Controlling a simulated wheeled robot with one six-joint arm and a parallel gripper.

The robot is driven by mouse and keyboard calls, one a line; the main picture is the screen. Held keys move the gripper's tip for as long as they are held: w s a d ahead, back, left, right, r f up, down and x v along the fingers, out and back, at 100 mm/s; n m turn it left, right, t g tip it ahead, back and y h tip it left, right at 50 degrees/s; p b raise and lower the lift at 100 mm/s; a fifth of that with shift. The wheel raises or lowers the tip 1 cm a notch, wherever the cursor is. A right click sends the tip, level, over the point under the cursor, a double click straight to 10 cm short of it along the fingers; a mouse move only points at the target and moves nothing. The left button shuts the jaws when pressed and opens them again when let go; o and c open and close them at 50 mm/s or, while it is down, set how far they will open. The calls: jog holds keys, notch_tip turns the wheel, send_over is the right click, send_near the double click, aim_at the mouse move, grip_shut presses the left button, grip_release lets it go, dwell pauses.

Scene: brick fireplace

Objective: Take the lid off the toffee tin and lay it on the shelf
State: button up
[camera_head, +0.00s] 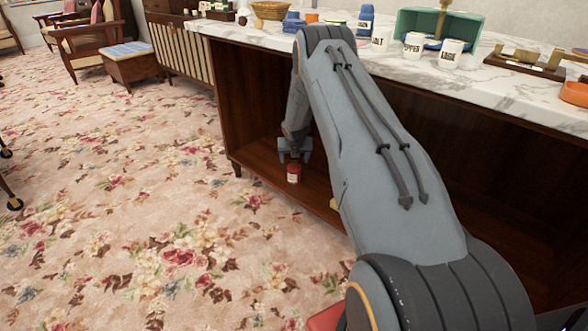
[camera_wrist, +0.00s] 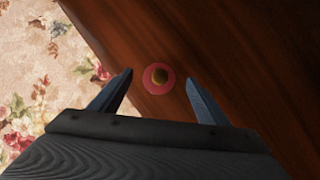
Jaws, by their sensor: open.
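The toffee tin (camera_head: 293,175) is a small red tin with a pale label. It stands upright on the brown wooden shelf (camera_head: 263,160) low inside the marble-topped unit. The lid appears to be on the tin. My gripper (camera_head: 294,156) points down just above the tin. In the wrist view its two fingers are open, one on each side of the lid, with gaps between. The tin's sides are hidden in that view.
The marble countertop (camera_head: 480,82) overhangs the shelf and carries several canisters, a green box (camera_head: 408,22) and an orange dish (camera_head: 574,95). The shelf's front edge meets floral carpet (camera_head: 130,230). The shelf left of the tin is bare. My arm hides much of the shelf.

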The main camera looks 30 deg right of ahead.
aim_at(294, 161)
jog(key=b+x, duration=0.1)
jog(key=x, duration=0.3)
jog(key=shift+b, duration=0.3)
jog(key=shift+c, duration=0.4)
jog(key=c, duration=1)
